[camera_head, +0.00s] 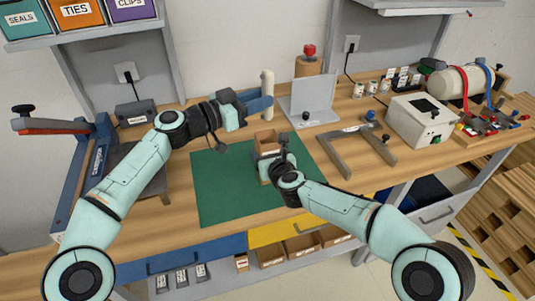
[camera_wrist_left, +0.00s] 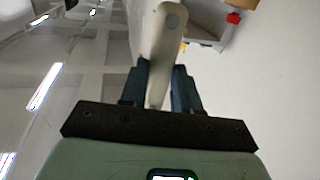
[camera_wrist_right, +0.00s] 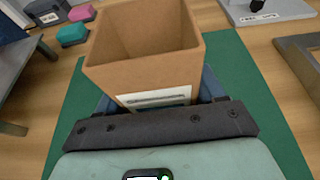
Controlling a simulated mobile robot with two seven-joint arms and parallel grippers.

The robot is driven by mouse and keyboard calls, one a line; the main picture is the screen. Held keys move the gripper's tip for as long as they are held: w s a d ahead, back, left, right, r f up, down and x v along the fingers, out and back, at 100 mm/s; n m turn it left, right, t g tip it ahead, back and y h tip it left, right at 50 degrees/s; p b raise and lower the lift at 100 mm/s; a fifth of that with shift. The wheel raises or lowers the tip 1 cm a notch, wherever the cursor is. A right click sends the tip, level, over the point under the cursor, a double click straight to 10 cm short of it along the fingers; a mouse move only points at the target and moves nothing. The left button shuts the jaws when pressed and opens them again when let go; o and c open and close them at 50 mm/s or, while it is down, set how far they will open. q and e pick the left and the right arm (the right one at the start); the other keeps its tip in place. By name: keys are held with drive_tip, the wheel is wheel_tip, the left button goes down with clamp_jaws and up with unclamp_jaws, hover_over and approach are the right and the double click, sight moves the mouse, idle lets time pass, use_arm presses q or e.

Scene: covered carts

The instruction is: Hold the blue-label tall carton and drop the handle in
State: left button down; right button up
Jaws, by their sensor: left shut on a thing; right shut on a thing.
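My left gripper (camera_head: 260,103) is shut on a cream handle (camera_head: 267,84) and holds it roughly upright, above the bench behind the carton. The handle also shows between the blue fingers in the left wrist view (camera_wrist_left: 166,50). My right gripper (camera_head: 271,160) is shut on a tall brown carton (camera_head: 267,138), which stands over the green mat (camera_head: 225,185). In the right wrist view the carton (camera_wrist_right: 140,45) is open at the top and its visible inside looks empty.
A grey bracket stand (camera_head: 313,98) is behind the mat, and a metal frame (camera_head: 345,150) lies to its right. A white boxy device (camera_head: 419,122) stands farther right. A blue press-like tool (camera_head: 92,165) is at the left. The mat's left part is clear.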

sight(263, 114)
use_arm(q)
drive_tip(key=shift+f, duration=2.35)
drive_tip(key=shift+f, duration=1.9)
drive_tip(key=shift+f, duration=0.1)
drive_tip(key=c, duration=0.7)
unclamp_jaws()
drive_tip(key=shift+c, duration=0.2)
drive_tip(key=v, duration=1.2)
